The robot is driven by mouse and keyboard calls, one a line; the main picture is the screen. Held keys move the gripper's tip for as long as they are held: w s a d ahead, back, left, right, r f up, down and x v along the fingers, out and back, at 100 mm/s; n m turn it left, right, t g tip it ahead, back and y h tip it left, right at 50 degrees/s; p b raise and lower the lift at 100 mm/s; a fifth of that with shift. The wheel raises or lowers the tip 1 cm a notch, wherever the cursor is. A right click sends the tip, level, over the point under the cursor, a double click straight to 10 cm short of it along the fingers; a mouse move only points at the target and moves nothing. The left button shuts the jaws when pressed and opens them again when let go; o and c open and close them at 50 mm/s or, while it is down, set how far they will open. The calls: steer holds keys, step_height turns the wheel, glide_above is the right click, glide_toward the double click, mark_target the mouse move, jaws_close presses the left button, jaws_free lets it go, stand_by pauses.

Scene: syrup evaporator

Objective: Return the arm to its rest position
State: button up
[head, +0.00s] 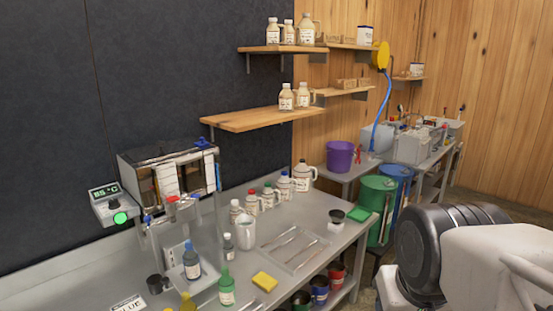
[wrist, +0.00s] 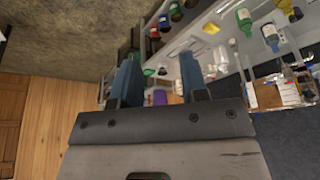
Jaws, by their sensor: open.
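My gripper (wrist: 157,65) shows in the wrist view with its two blue-grey fingers spread apart and nothing held between them. The steel workbench and its bottles lie beyond the fingers, toward the upper right of that view. In the head view, white and dark links of my arm fill the lower right, beside the bench's right end. The gripper itself is not visible in the head view.
The steel bench (head: 85,275) carries an evaporator (head: 170,172), several bottles, a white pitcher (head: 246,235), a steel tray (head: 285,262) and a yellow sponge (head: 264,281). Green (head: 377,205) and blue drums stand past its right end. Wooden shelves (head: 255,118) hang above.

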steer(key=shift+g, duration=0.8)
steer(key=shift+s+x, duration=0.15)
steer(key=shift+x, duration=0.95)
steer(key=shift+s+x, duration=0.15)
steer(key=shift+x, duration=1)
